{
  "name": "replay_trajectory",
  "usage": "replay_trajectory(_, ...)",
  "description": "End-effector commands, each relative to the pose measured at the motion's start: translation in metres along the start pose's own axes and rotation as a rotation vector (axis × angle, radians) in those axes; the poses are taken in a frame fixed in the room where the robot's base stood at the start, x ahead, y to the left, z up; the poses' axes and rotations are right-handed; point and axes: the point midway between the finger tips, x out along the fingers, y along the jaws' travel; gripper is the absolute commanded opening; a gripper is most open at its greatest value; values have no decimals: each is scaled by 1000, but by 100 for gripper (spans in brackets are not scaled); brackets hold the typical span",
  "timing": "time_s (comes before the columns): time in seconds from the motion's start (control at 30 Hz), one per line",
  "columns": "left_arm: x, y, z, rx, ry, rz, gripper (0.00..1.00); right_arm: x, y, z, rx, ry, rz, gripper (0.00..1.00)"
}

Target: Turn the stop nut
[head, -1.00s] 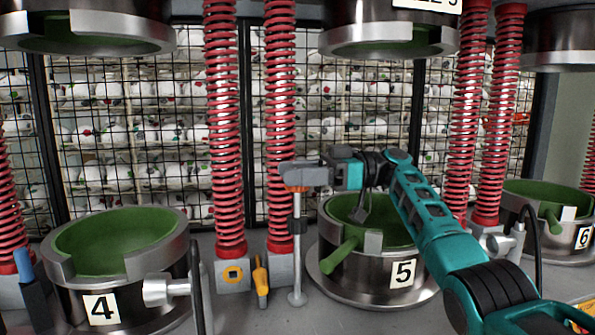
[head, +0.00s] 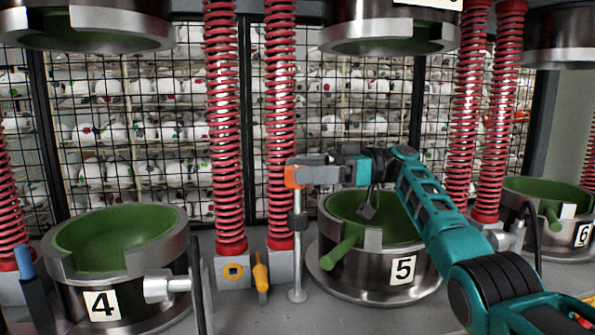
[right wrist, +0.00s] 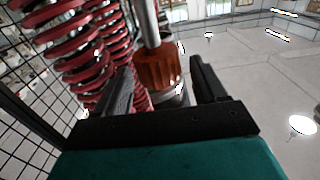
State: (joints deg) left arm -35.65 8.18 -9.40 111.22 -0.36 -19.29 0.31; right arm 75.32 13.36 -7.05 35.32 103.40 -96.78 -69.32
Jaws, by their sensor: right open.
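The orange stop nut (head: 291,177) sits at the top of a thin upright metal rod (head: 297,262) between the middle red springs and press 5. My right gripper (head: 304,172) reaches in from the right at the nut's height. It is open, with its grey fingers beside the nut. In the right wrist view the ribbed orange nut (right wrist: 158,68) lies between the two dark fingers, with a visible gap to the right finger. Contact with the left finger cannot be told. A metal shaft runs through the nut. My left gripper is not in view.
Press cup 5 (head: 345,275), with a green lining and handle, stands below my right arm. Press cup 4 (head: 68,292) is at left and cup 6 (head: 540,240) at right. Tall red springs (head: 280,125) stand close behind the nut. A black wire mesh is behind.

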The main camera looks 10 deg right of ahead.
Motion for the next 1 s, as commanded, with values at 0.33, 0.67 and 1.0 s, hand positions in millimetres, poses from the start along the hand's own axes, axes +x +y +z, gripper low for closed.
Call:
replay_trajectory(0.33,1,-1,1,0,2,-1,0,-50,0,0,1,-2,1,71)
replay_trajectory(0.67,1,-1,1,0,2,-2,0,-58,-1,0,-1,-1,-2,71)
replay_trajectory(1.0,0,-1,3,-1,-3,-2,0,-58,0,0,0,-1,-1,71)
